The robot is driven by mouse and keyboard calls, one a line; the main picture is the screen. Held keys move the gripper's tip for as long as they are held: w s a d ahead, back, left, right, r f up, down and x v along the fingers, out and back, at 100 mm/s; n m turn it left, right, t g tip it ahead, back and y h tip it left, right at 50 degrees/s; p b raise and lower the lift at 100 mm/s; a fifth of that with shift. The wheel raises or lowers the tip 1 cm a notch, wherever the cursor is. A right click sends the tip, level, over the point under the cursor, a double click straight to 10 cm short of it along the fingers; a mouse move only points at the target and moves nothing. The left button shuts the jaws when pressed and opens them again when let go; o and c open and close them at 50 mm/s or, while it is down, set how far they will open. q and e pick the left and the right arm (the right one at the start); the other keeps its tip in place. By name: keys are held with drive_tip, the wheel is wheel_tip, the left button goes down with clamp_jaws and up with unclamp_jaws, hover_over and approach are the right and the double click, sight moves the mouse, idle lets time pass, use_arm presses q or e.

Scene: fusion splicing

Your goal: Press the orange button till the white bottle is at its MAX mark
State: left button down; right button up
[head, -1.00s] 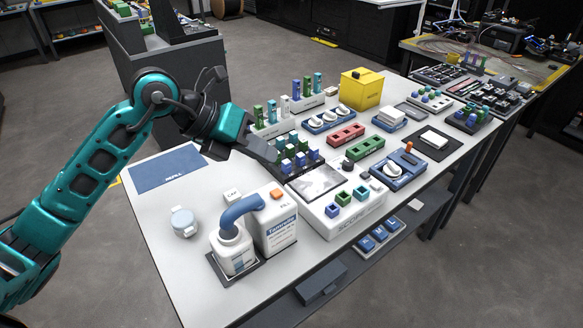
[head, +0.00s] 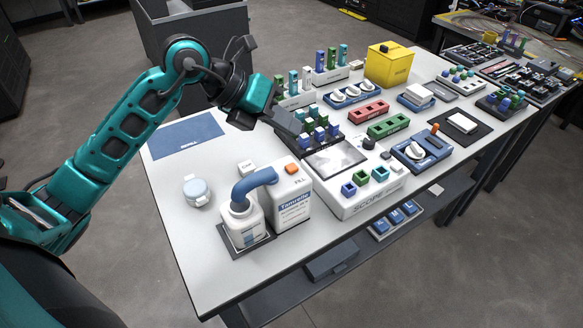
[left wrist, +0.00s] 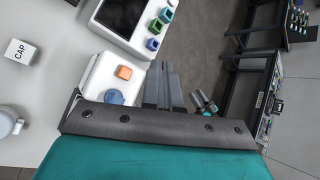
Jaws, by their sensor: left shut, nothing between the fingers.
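The orange button (head: 292,168) is on top of the white dispenser (head: 291,205), and shows in the left wrist view (left wrist: 124,72). A blue spout (head: 255,184) curves from the dispenser to the white bottle (head: 241,226), which stands upright on a dark pad. The bottle's MAX mark and fill level are too small to read. My left gripper (head: 294,128) is shut and empty, up and behind the button in the head view. In the left wrist view its closed fingers (left wrist: 163,88) show just right of the button, apart from it. My right gripper is out of view.
The SCOPE box (head: 358,205) with its dark screen stands right of the dispenser. Vial racks (head: 317,137) stand near my left fingers. A CAP block (head: 247,167) and a round pale lidded jar (head: 197,190) lie left. The blue mat (head: 185,138) is bare.

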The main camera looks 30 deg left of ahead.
use_arm(q)
drive_tip(key=b, duration=0.4)
hover_over(286, 167)
wheel_tip(286, 167, down, 6)
drive_tip(key=shift+r, duration=0.2)
drive_tip(key=shift+f, duration=0.45)
idle(1.1)
drive_tip(key=shift+f+b, duration=0.4)
drive_tip(key=shift+b, duration=0.1)
drive_tip(key=shift+f+b, duration=0.4)
drive_tip(key=shift+f, duration=0.1)
idle(0.4)
drive_tip(key=shift+r, duration=0.15)
drive_tip(key=shift+r+p, duration=0.7)
drive_tip(key=shift+r, duration=0.1)
